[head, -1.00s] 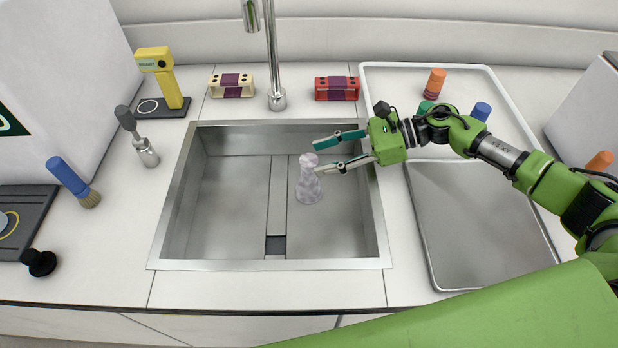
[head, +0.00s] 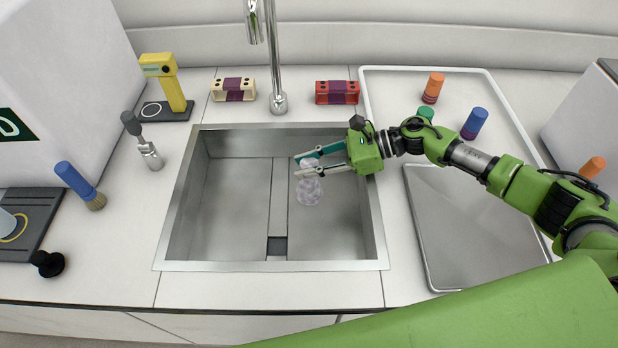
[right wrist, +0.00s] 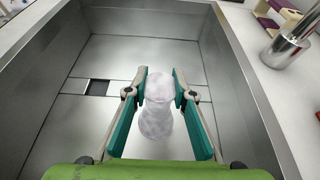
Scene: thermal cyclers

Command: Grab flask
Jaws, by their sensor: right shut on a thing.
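The flask (head: 309,188) is a clear, whitish conical vessel standing upright in the right part of the steel sink (head: 230,267). My right gripper (head: 304,165) reaches in from the right and is shut on the flask at its neck. In the right wrist view the flask (right wrist: 157,118) is between the two teal finger pads (right wrist: 160,88), its mouth near the fingertips. The fingers hide part of the neck in the head view. My left gripper is not in view.
The faucet (head: 277,60) rises behind the sink. A steel tray area (head: 470,230) and a white tray (head: 385,70) with several coloured-capped items lie to the right. The sink's left half is empty.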

